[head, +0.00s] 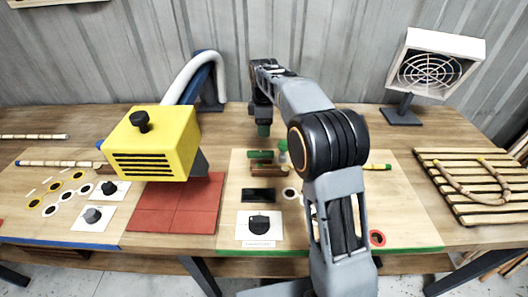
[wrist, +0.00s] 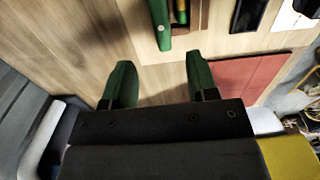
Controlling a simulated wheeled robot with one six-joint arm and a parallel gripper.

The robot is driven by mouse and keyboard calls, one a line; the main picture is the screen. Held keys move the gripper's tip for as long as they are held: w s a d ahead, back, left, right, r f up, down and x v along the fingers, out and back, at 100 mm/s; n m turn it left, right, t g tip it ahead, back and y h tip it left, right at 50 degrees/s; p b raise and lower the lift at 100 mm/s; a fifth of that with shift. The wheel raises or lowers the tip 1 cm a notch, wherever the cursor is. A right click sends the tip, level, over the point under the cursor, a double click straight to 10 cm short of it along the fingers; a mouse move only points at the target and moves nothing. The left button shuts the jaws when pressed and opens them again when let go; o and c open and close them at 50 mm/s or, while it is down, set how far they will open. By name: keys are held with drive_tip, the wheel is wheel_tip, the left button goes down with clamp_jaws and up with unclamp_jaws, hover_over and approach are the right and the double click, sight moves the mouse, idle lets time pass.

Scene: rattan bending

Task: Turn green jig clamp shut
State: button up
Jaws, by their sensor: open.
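The green jig clamp (head: 260,155) sits on the light wooden board behind a small brown wooden block (head: 268,169). In the wrist view a green bar of the clamp (wrist: 160,26) stands at the top centre, beside a yellow and green piece that is cut off by the frame edge. My gripper (head: 263,130) hangs over the far side of the board, behind the clamp. In the wrist view my gripper (wrist: 160,82) has its two green fingers wide apart with nothing between them. The clamp lies beyond the fingertips, and I see no contact. My arm hides part of the jig's right side.
A yellow machine (head: 152,143) with a black knob stands at the left, near a red mat (head: 176,208). A slatted wooden rack (head: 480,186) with a bent rattan piece lies at the right. A fan box (head: 435,66) stands at the back right. A black rectangle (head: 258,195) lies in front of the jig.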

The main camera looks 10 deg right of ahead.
sight(264, 152)
wheel_tip(264, 152, down, 11)
drive_tip(key=shift+f, duration=0.2)
idle(0.3)
drive_tip(key=shift+c, duration=0.5)
drive_tip(key=c, duration=0.8)
